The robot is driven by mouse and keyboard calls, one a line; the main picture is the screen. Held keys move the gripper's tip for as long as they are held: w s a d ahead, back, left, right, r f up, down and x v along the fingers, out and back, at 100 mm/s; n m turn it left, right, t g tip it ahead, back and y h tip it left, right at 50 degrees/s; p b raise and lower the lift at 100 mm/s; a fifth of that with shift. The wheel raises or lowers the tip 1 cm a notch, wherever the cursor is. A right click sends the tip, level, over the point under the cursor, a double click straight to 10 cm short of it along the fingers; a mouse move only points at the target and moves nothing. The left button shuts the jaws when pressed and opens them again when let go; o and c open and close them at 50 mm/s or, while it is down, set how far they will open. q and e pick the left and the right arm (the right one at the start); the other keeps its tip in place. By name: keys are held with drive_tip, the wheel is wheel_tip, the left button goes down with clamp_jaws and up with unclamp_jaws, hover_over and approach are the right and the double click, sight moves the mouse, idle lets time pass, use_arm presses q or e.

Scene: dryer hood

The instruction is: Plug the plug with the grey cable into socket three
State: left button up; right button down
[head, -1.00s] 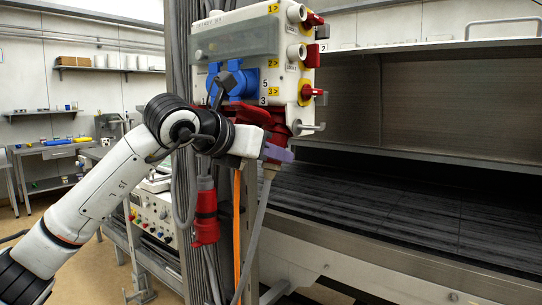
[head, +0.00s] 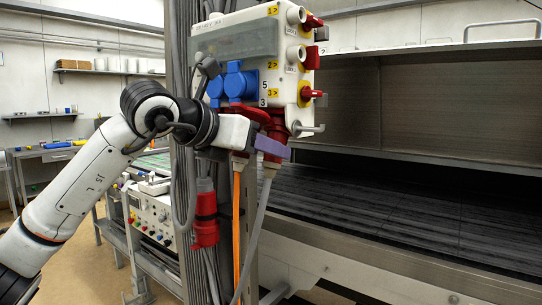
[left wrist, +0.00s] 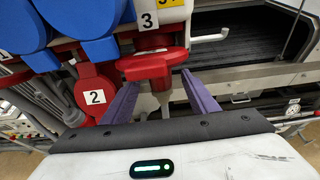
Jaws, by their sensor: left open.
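The grey cable (head: 258,220) hangs from a pale plug end (head: 269,168) under the red socket marked 3 at the box's lower right corner. In the left wrist view a red body (left wrist: 152,66) sits below the label 3, with a pale end and cable running down from it. I cannot tell how deep the plug sits. My left gripper (head: 276,148) is open. Its purple fingers (left wrist: 163,82) stand on either side of the pale end below the red body, apart from it. The near finger hides part of the plug in the head view. My right gripper is not in view.
The box (head: 235,40) carries blue sockets (head: 241,80) and red-yellow switches (head: 306,93). A red lid marked 2 (left wrist: 95,90) is left of the fingers. An orange cable (head: 237,220) and a hanging red connector (head: 205,215) are close by. A metal hook (head: 310,128) juts out right.

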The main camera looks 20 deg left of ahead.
use_arm(q)
drive_tip(key=b+v, duration=0.1)
drive_tip(key=v, duration=0.6)
